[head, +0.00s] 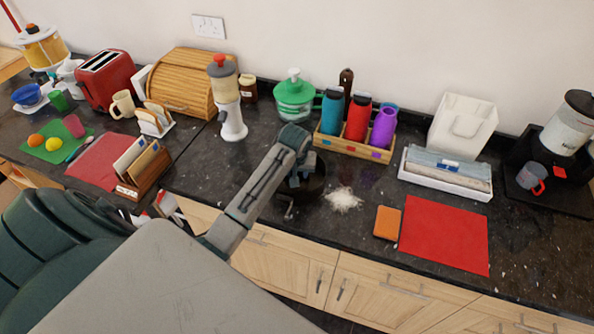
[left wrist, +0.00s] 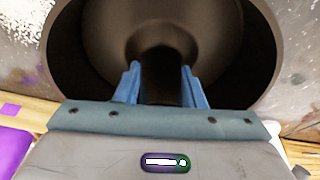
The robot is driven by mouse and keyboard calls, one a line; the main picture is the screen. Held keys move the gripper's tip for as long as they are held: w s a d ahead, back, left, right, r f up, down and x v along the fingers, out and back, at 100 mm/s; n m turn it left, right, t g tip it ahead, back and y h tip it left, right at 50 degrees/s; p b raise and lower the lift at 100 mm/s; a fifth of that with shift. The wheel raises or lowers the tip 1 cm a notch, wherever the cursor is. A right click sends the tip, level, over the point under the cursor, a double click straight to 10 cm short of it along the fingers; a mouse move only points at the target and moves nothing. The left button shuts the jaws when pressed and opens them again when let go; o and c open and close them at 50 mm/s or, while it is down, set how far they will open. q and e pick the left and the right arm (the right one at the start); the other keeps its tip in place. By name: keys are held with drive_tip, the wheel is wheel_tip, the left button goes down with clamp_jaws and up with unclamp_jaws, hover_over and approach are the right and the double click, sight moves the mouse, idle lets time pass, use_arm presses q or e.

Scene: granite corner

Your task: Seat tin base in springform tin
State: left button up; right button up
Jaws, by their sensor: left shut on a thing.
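The springform tin (head: 318,186) is a dark round tin on the black worktop, partly hidden by my left gripper (head: 297,178). In the left wrist view the tin wall (left wrist: 263,55) curves around a brownish-grey disc, the tin base (left wrist: 105,35). My left gripper's blue fingers (left wrist: 161,85) reach down inside the tin's rim and are shut on the base, at a dark part between them. The base appears within the ring, but I cannot tell whether it lies flat on the bottom. My right gripper is not in view.
White powder (head: 343,199) lies just right of the tin. A wooden crate of bottles (head: 355,146) stands behind it. An orange block (head: 387,222) and a red mat (head: 444,234) lie to the right. A white dispenser (head: 232,122) stands at the back left.

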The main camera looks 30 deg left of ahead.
use_arm(q)
drive_tip(key=o, duration=1.2)
drive_tip(key=shift+o, duration=0.2)
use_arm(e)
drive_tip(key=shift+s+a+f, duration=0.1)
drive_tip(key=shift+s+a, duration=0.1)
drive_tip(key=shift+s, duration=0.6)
use_arm(q)
drive_tip(key=shift+r, duration=0.35)
drive_tip(key=b+v, duration=0.3)
drive_tip(key=v, duration=0.8)
drive_tip(key=shift+r+b, duration=0.15)
drive_tip(key=shift+b, duration=0.2)
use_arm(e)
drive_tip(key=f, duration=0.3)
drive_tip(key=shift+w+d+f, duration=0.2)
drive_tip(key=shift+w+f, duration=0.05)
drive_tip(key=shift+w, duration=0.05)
